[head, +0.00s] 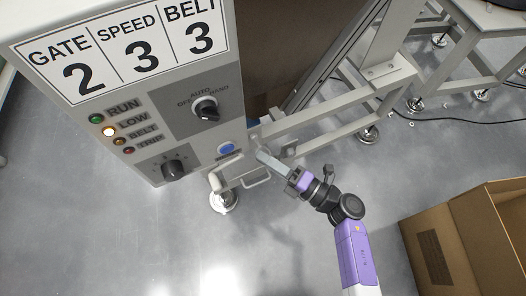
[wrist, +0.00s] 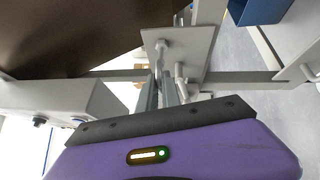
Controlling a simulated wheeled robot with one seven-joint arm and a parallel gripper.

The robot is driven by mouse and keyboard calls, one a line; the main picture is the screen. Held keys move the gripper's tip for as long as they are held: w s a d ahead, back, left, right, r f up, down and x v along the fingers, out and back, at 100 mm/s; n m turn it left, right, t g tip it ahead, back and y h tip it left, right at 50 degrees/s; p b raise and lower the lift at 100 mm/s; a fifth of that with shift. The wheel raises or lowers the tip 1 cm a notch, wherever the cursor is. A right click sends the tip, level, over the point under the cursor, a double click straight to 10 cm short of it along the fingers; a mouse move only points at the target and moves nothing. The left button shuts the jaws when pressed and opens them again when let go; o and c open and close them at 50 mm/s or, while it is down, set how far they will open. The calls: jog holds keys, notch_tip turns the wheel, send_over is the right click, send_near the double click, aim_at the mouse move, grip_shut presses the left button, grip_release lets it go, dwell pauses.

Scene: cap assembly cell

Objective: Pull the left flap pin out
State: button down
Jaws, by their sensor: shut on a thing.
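In the wrist view, a slim grey pin (wrist: 161,52) with a rounded end stands against a light grey plate (wrist: 195,52). Its near part runs down between the fingers of my gripper (wrist: 161,88), which is shut on it. A second short light rod (wrist: 181,76) shows just right of the fingers. In the head view, my gripper (head: 262,155) reaches to the frame beside the lower right corner of the control box. The pin is too small and too covered by the fingers to make out there.
The control box (head: 160,150) with its panel and a handle (head: 257,181) stands close left of my gripper. Frame rails (head: 340,106) run behind. An open cardboard box (head: 432,250) is at lower right. A blue bin (wrist: 262,10) shows in the wrist view. Floor lies clear in front.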

jog(key=shift+r, duration=0.4)
jog(key=c, duration=1.7)
grip_release()
jog(key=shift+o, duration=0.5)
jog(key=shift+s+f, duration=0.1)
jog(key=shift+f, duration=0.05)
jog(key=r+v, duration=0.1)
jog(key=v, duration=0.6)
jog(key=shift+s+d+f+p, duration=0.15)
jog(key=shift+d+f+p, duration=0.25)
jog(key=shift+f+p, duration=0.1)
